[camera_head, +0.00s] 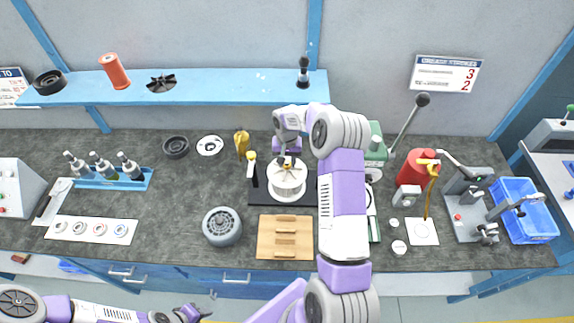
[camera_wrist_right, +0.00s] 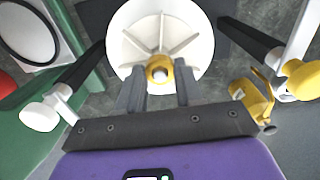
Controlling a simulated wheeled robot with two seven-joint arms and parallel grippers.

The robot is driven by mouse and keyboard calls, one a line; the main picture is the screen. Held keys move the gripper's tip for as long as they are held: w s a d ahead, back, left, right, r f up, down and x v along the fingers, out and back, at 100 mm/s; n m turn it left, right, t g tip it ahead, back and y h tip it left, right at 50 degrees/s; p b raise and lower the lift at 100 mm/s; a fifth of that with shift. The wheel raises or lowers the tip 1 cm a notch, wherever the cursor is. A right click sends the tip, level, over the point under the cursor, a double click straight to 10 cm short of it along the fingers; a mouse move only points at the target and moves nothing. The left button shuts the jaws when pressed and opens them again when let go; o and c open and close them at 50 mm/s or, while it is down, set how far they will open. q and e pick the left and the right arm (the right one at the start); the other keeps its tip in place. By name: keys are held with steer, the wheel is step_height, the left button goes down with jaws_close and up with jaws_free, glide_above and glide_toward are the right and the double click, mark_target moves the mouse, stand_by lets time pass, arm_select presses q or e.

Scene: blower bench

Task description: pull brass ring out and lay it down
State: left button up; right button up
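A round white housing (camera_head: 287,190) with radial ribs sits on a black plate (camera_head: 259,196) at mid-bench; the housing fills the top of the right wrist view (camera_wrist_right: 185,40). The brass ring (camera_wrist_right: 158,63) is at its centre, around a pale round middle. My right gripper (camera_head: 288,162) is above the housing, pointing down. In the wrist view its two dark fingers (camera_wrist_right: 159,85) are apart, with the ring between and just beyond their tips; I see no contact. My left gripper (camera_head: 195,314) is low at the front, away from the bench top; its fingers are unclear.
Two black-armed clamps with white and yellow ends flank the housing (camera_wrist_right: 75,75). A yellow tool (camera_wrist_right: 252,98) stands near it. A wooden block (camera_head: 263,238) and a grey round motor (camera_head: 222,227) lie in front. Bench around the front left (camera_head: 175,215) is clear.

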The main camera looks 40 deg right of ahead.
jaws_close()
steer(key=shift+r+p, duration=0.35)
steer(key=shift+r, duration=0.45)
steer(key=shift+r+p, duration=1.15)
steer(key=shift+r, duration=0.95)
